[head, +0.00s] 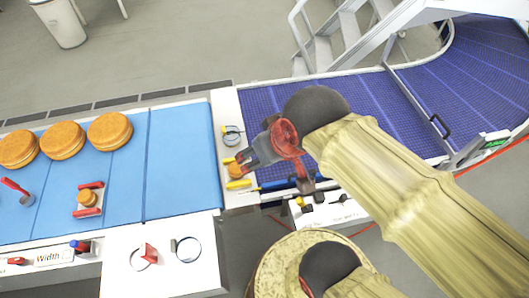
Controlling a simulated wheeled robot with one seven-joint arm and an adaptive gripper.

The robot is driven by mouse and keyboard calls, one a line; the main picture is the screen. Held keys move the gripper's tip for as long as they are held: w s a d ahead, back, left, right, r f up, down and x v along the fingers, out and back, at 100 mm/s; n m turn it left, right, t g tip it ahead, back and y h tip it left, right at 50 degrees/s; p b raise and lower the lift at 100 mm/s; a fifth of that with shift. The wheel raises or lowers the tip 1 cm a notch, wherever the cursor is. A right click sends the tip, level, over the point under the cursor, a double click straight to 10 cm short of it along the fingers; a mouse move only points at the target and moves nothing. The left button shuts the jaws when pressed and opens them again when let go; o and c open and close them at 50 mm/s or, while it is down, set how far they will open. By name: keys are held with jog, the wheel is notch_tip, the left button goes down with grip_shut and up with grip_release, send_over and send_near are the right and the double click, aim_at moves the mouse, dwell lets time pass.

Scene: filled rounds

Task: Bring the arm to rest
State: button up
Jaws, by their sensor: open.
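My arm reaches in from the lower right in yellowish sleeve-like links. It ends in a dark joint and a red and grey wrist. My gripper (243,163) is open and points left over the white strip (222,115) between the two belts. A small orange piece (233,169) shows right by its fingertips; I cannot tell whether they touch it. Nothing clearly sits between the fingers.
Three golden rounds (62,140) lie on the light blue belt (180,150) at left. A smaller orange piece (87,198) sits between red parts there. A dark blue conveyor (270,105) runs right. A yellow-handled tool (238,184) lies below the gripper.

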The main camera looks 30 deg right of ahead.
jog(key=shift+s, duration=0.15)
jog(key=shift+f, duration=0.1)
notch_tip(320, 180, down, 11)
jog(key=b, duration=1.1)
